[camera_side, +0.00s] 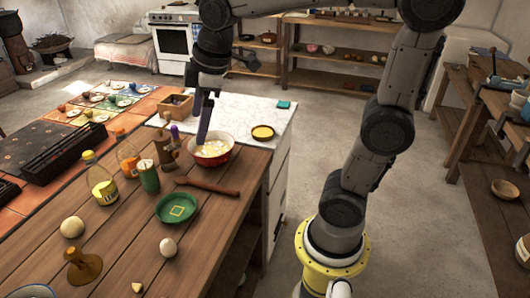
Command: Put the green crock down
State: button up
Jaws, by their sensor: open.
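A green crock (148,177), a small upright cylinder with a pale top, stands on the wooden counter. It is left of and in front of the red bowl (228,157), which holds pale yellowish contents. My gripper (201,138) points down at the bowl's left part, behind and to the right of the crock and apart from it. It is open, with nothing seen between its fingers. The fingers overlap in this view, so their gap and whether the tips touch the bowl cannot be told.
A green dish (178,218), a rolling pin (207,186), an egg (168,247) and a pale ball (72,227) lie on the counter. Bottles (101,183) and a brown mill (165,152) crowd the crock. Bare wood shows at the front right.

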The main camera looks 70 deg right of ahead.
jog(key=s+f+m+t, duration=0.1)
jog(key=s+f+m, duration=0.1)
jog(key=s, duration=0.5)
jog(key=s+a+f+m+t, duration=0.1)
jog(key=s+f+m, duration=0.1)
jog(key=s+m, duration=0.3)
jog(key=shift+s+a+f, duration=0.2)
jog(key=shift+s+f, duration=0.15)
jog(key=shift+s, duration=0.9)
